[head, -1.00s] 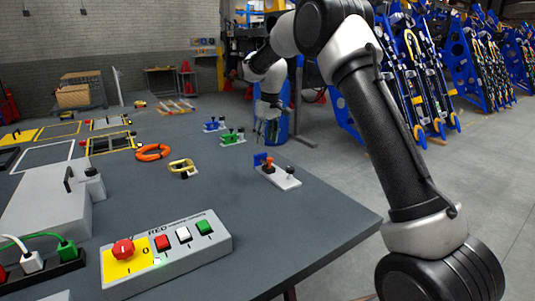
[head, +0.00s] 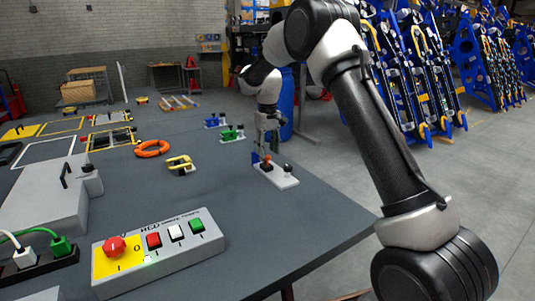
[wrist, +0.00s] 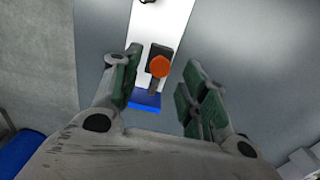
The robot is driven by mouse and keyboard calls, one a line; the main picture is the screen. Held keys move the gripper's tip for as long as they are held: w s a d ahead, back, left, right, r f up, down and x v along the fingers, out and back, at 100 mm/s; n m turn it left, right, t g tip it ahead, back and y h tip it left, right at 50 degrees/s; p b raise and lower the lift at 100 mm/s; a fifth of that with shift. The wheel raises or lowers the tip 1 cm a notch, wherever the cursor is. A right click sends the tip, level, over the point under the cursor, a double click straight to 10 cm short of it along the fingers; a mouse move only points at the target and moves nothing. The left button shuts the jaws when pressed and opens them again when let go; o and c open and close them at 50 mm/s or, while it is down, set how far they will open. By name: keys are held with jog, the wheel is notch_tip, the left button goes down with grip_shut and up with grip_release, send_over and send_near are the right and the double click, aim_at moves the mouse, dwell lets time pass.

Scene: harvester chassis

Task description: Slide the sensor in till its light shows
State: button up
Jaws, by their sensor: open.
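A white base plate (head: 283,180) lies near the table's right edge. On it stand a blue block (wrist: 145,101), an orange-topped piece (wrist: 159,67) that looks like the sensor, and a black knob (head: 287,168). The orange-topped piece has a dark block behind it and a short stem towards the blue block. My gripper (wrist: 160,88) is open above the plate, fingers on either side of the orange-topped piece, apart from it. In the head view my gripper (head: 266,145) partly hides the blue block and the piece. I see no lit light on the piece.
Similar green (head: 232,134) and blue (head: 215,121) fixtures stand farther back. An orange ring (head: 152,149) and a yellow-handled part (head: 180,164) lie to the left. A button box (head: 160,252) is in front. The table's right edge is close to the plate.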

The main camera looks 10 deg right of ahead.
aim_at(267, 156)
jog(key=shift+f, duration=1.05)
grip_shut()
jog(key=shift+w+a, duration=0.1)
jog(key=shift+w, duration=0.05)
grip_release()
jog(key=shift+r, duration=0.15)
notch_tip(267, 156, up, 12)
